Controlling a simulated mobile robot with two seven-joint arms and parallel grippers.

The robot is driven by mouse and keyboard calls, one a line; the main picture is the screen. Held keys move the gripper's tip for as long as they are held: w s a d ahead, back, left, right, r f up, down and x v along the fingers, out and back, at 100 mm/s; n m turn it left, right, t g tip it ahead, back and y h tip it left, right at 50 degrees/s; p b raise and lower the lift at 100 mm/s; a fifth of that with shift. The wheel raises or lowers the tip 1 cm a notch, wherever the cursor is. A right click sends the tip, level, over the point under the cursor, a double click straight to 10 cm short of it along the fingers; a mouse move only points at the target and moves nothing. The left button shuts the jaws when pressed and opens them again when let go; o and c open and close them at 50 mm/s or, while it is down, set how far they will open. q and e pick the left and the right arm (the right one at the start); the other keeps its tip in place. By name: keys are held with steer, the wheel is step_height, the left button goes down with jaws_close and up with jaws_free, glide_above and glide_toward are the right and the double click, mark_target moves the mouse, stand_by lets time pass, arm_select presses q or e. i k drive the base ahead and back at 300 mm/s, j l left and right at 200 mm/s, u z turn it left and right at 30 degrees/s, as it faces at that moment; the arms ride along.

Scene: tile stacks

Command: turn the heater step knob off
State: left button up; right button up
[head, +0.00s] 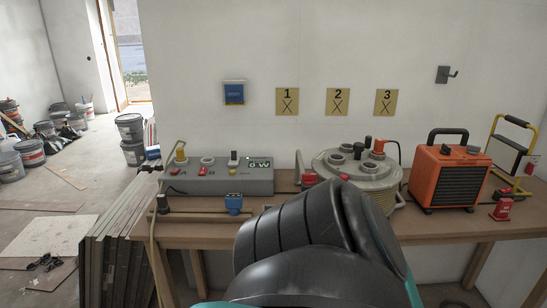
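The orange heater (428,178) stands upright on the right part of the wooden workbench. It has a black carry handle on top and a dark grille on the front. Small dark knobs show on its top, one near the middle (446,149) and one at the right (473,149). I cannot tell which is the step knob or what position either is set to. A black and teal link of my own arm fills the lower middle of the view, apart from the heater in the picture. Neither gripper shows.
A grey cable reel (352,167) stands left of the heater, a grey box with a green display (222,182) farther left. A red padlock-like item (502,208) and a yellow-black frame (510,142) are right of the heater. Bare workbench (440,220) lies in front of the heater.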

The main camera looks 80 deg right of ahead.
mark_target(446, 149)
steer(key=z, duration=3.75)
steer(key=i+l+u, duration=0.2)
steer(key=u, duration=0.85)
steer(key=i+l+u, duration=0.1)
steer(key=l+u, duration=0.45)
steer(key=l, duration=0.3)
steer(key=i, duration=0.05)
